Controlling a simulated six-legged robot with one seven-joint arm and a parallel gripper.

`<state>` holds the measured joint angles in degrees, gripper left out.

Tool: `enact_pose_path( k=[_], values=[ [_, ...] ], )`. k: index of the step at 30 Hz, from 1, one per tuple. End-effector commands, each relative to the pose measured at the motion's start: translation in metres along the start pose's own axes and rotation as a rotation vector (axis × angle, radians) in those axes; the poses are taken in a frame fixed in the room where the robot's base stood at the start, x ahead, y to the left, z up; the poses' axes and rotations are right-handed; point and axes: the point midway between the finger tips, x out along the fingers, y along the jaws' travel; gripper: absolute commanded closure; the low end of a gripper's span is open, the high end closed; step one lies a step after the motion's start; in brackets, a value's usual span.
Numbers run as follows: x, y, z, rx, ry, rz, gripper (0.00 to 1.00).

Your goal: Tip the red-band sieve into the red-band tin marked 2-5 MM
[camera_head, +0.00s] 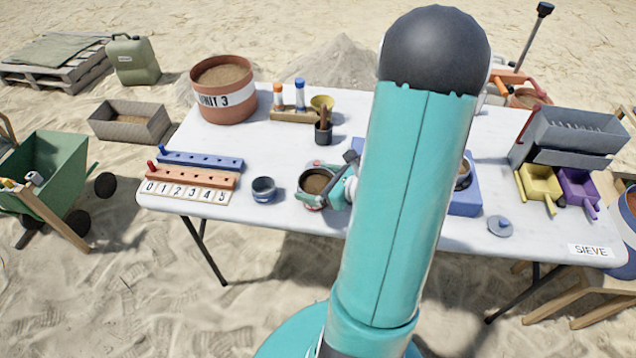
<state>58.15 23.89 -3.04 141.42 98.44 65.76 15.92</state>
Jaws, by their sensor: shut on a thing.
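A round dark-rimmed vessel holding brown sand, apparently the red-band sieve (318,182), shows left of my arm near the table's front edge. Bits of red show at its far and near sides. My gripper (340,190) is at its right side, partly hidden by my arm, and looks shut on it. The sand surface looks about level. Red and pale bits below its rim may be the red-band tin (310,203), but I cannot tell tin from sieve clearly, and no 2-5 MM mark is readable.
A small blue-band tin (263,190) stands to the left, beside numbered peg racks (190,178). A blue tray (466,206) with another round vessel is half hidden behind my arm. A grey lid (500,226) lies at right.

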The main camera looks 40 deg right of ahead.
Motion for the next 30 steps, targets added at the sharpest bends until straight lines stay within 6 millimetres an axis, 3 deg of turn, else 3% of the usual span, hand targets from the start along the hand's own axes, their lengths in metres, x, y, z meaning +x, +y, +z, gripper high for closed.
enact_pose_path(
  k=[16, 30],
  values=[
    [0.007, 0.002, -0.031, 0.004, 0.000, 0.000, 0.38],
    [0.002, 0.000, -0.014, 0.260, 0.255, 0.111, 0.38]
  ],
)
